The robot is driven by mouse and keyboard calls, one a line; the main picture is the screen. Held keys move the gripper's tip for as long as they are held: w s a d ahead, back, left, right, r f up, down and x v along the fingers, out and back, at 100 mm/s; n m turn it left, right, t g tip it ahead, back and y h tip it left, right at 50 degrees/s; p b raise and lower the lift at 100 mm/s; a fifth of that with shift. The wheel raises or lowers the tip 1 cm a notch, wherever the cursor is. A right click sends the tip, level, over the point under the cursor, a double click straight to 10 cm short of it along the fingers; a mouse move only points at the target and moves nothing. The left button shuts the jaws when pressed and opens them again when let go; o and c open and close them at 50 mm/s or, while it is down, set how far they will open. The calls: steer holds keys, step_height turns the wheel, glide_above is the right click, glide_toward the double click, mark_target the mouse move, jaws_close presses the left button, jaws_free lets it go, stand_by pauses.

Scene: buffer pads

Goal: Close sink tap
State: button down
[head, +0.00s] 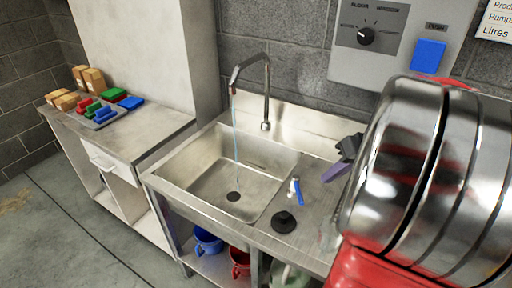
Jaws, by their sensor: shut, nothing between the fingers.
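The metal sink basin (210,182) is set in a steel counter, with a dark drain at its bottom. The curved tap spout (266,85) rises behind the basin, and a thin stream of water (236,135) runs from it to the drain. A small tap handle with a blue lever (298,190) stands on the counter right of the basin. My gripper (334,174), dark with a purplish tip, is shut and empty, to the upper right of the blue lever and apart from it in the picture. My arm hides part of the gripper and the counter's right side.
A black round plug (284,222) lies in front of the tap handle. A side cabinet (156,127) at left carries boxes and coloured blocks. Blue (208,240) and red (240,262) buckets stand below the sink. A grey control panel (385,35) hangs on the wall.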

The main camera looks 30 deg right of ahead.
mark_target(298, 191)
steer(key=shift+t, duration=0.4)
steer(key=d, duration=0.1)
steer(key=s+d, duration=0.1)
steer(key=d, duration=0.1)
steer(key=s+d+f, duration=0.1)
steer(key=shift+s+d, duration=0.2)
steer(key=shift+d, duration=0.15)
steer(key=w+a+f, duration=0.2)
steer(key=f, duration=0.1)
steer(key=w+a+f, duration=0.2)
steer(key=f, duration=0.1)
steer(key=w+a+f, duration=0.1)
steer(key=w+f, duration=0.2)
steer(key=shift+a, duration=0.4)
steer(key=shift+d, duration=0.15)
steer(key=shift+s+m, duration=0.1)
steer(key=shift+m, duration=0.3)
